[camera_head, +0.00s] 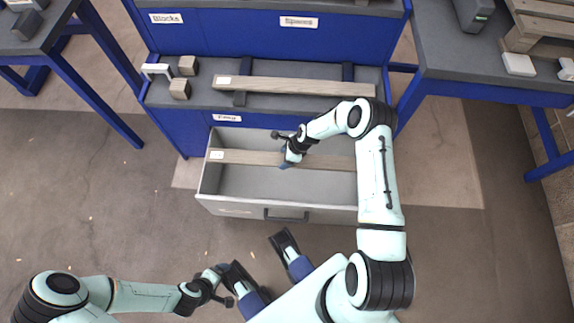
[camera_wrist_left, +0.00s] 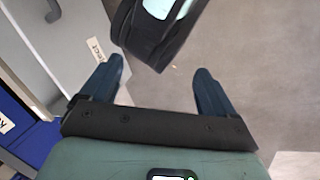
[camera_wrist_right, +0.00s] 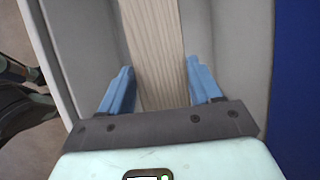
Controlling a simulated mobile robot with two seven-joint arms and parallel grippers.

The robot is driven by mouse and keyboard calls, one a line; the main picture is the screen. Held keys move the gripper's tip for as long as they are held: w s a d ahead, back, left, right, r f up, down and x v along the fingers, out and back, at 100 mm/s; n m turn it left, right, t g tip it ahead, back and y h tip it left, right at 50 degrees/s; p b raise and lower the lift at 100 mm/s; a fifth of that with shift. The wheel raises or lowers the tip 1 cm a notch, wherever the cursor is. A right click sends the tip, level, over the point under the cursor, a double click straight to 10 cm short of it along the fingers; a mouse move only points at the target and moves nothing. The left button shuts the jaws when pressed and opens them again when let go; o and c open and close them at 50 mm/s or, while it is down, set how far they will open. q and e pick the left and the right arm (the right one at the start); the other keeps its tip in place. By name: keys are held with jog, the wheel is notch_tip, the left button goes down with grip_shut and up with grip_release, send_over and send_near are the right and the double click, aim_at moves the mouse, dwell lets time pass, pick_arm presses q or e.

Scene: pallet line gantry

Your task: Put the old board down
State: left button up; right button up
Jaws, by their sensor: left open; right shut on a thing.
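A long pale wooden board (camera_head: 240,157) lies level inside the open grey drawer (camera_head: 203,180), across its width, with a small white tag near its left end. My right gripper (camera_head: 288,157) is shut on the board near its middle. In the right wrist view the board (camera_wrist_right: 155,45) runs between the two blue fingers (camera_wrist_right: 160,82). I cannot tell whether the board touches the drawer floor; its right end is hidden behind my right arm. My left gripper (camera_wrist_left: 160,75) is open and empty, low in front of the drawer near my base.
A second tagged board (camera_head: 300,86) lies on dark supports on the bench top (camera_head: 150,97) above the drawer. Several small blocks (camera_head: 180,89) and a white bracket (camera_head: 157,70) sit at its left. Side tables (camera_head: 450,75) stand left and right. Floor left of the drawer is clear.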

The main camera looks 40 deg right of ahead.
pick_arm(q)
jog(key=w+a+f+y+b, duration=0.1)
jog(key=w+a+f+b, duration=0.1)
jog(key=f+b, duration=0.3)
notch_tip(320, 180, down, 2)
jog(key=shift+w+a+f+n+t, duration=0.25)
jog(key=shift+w+a+n+t, duration=0.1)
jog(key=shift+a, duration=0.55)
pick_arm(e)
notch_tip(320, 180, down, 17)
pick_arm(q)
jog(key=shift+f, duration=0.1)
pick_arm(e)
jog(key=shift+f, duration=0.2)
pick_arm(q)
jog(key=shift+s+a+f+b, duration=0.1)
jog(key=shift+s+f+b, duration=0.35)
jog(key=shift+s, duration=0.05)
pick_arm(e)
jog(key=shift+f, duration=0.3)
pick_arm(q)
jog(key=shift+s, duration=0.1)
